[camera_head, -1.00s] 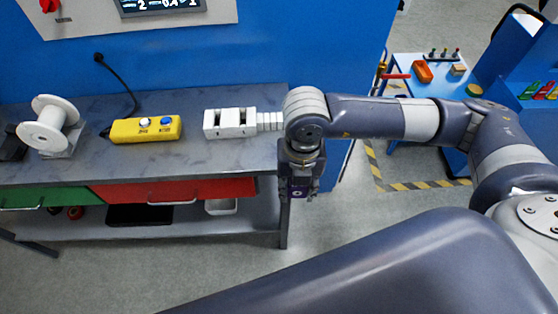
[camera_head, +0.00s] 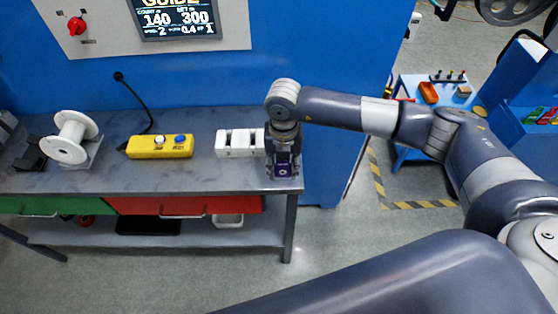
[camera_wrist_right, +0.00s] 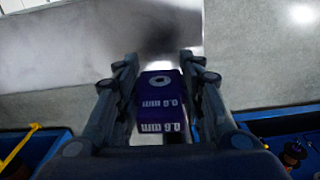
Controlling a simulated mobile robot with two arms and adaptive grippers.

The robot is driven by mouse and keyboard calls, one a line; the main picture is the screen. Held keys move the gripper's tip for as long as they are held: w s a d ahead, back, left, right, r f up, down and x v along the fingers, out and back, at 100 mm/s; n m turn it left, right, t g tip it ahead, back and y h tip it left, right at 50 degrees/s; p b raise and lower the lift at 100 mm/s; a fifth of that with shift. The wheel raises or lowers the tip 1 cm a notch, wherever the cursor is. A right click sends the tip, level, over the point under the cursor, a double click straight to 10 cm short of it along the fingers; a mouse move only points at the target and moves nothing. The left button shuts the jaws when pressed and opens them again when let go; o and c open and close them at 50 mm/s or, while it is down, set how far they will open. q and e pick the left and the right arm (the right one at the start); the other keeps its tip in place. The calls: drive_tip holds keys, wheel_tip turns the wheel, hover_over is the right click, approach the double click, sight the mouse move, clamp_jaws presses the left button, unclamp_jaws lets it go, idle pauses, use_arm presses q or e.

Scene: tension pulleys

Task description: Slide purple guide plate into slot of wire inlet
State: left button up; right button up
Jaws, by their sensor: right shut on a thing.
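The purple guide plate (camera_head: 283,170) is held by my right gripper (camera_head: 284,166) at the bench's right end, in front of the white inlet block. In the right wrist view the plate (camera_wrist_right: 160,100) sits between the two fingers of my right gripper (camera_wrist_right: 160,85); it has a hole and white "0.6 mm" lettering. The white block (camera_head: 238,143) with dark slots, probably the wire inlet, stands on the bench just left of the gripper. Its right end is hidden behind the gripper. My left gripper is not in view.
The grey bench top (camera_head: 205,178) also carries a yellow button box (camera_head: 160,147) with a cable and a white spool (camera_head: 70,138) at the left. A blue wall (camera_head: 330,95) stands behind. A screen (camera_head: 176,18) hangs above.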

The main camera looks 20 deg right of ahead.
sight(279, 166)
drive_tip(key=shift+w, duration=0.85)
drive_tip(key=f+p, duration=0.1)
drive_tip(key=w+f+p, duration=0.1)
drive_tip(key=shift+w+a+f+p, duration=0.1)
drive_tip(key=shift+f+p, duration=0.05)
drive_tip(key=shift+p, duration=0.15)
drive_tip(key=shift+f, duration=0.55)
drive_tip(key=shift+f, duration=0.1)
drive_tip(key=shift+f, duration=0.15)
drive_tip(key=o, duration=1.1)
drive_tip(key=shift+o, duration=0.2)
